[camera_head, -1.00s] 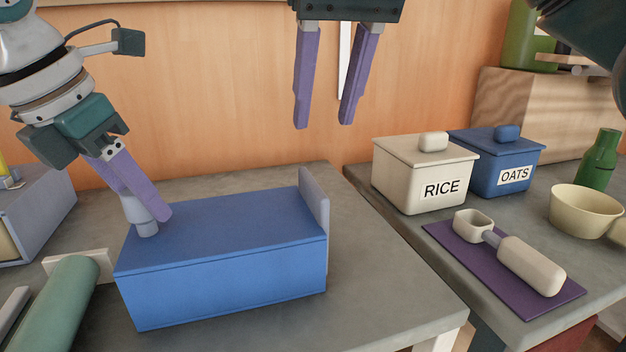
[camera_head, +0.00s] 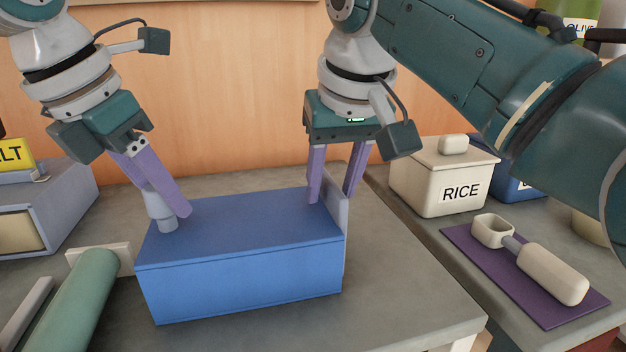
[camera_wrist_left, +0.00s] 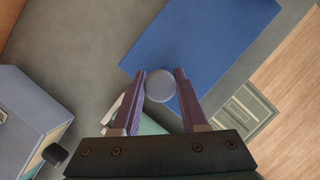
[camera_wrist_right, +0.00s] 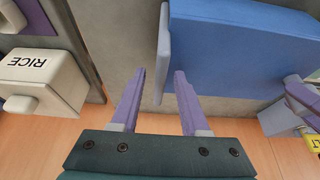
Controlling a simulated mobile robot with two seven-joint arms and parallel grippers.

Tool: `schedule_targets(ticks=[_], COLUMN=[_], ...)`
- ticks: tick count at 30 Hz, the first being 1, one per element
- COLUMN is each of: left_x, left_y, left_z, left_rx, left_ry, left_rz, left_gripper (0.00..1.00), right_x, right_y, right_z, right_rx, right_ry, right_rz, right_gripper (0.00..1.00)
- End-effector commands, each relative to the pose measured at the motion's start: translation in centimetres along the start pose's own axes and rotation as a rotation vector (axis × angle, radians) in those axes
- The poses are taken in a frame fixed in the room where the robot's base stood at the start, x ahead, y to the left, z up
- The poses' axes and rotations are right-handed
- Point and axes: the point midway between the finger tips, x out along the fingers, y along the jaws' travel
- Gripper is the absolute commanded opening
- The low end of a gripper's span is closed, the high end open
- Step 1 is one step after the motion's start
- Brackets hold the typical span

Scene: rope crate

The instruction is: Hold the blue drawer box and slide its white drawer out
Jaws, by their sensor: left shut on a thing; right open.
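The blue drawer box (camera_head: 240,280) stands on the grey counter with a round grey knob (camera_head: 163,222) on top near its left end. My left gripper (camera_head: 172,206) is shut on this knob, which shows between its fingers in the left wrist view (camera_wrist_left: 160,86). The drawer's pale upright front panel (camera_head: 342,215) is against the box's right end; the rest of the drawer is hidden inside. My right gripper (camera_head: 332,196) is open at the panel's top, one finger on each side in the picture. The right wrist view shows the panel (camera_wrist_right: 164,60) between the fingers; contact is unclear.
A green cylinder (camera_head: 80,295) lies left of the box. A RICE canister (camera_head: 435,185) and a purple mat (camera_head: 535,285) with a scoop (camera_head: 545,270) are on the right counter. The counter just right of the panel is clear.

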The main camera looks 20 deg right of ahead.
Motion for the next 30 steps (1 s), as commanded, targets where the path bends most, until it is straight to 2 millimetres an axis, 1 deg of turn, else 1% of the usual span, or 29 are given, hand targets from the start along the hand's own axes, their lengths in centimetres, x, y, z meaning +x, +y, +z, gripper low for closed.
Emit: schedule_targets(ticks=[3, 15, 30], left_x=[0.14, 0.14, 0.13], left_y=[0.03, 0.03, 0.03], left_z=[-0.18, -0.18, -0.17], left_rx=[-0.001, -0.001, 0.0], left_ry=[0.004, 0.004, 0.004], left_rz=[0.001, 0.001, 0.001], left_gripper=[0.0, 0.0, 0.0], right_x=[0.0, -0.03, -0.05], right_y=[-0.02, -0.01, -0.01], right_z=[0.0, -0.01, -0.02], right_rx=[0.0, 0.0, 0.0], right_ry=[0.0, 0.001, 0.001], right_rz=[0.0, 0.0, 0.0], right_gripper=[0.45, 0.0, 0.0])
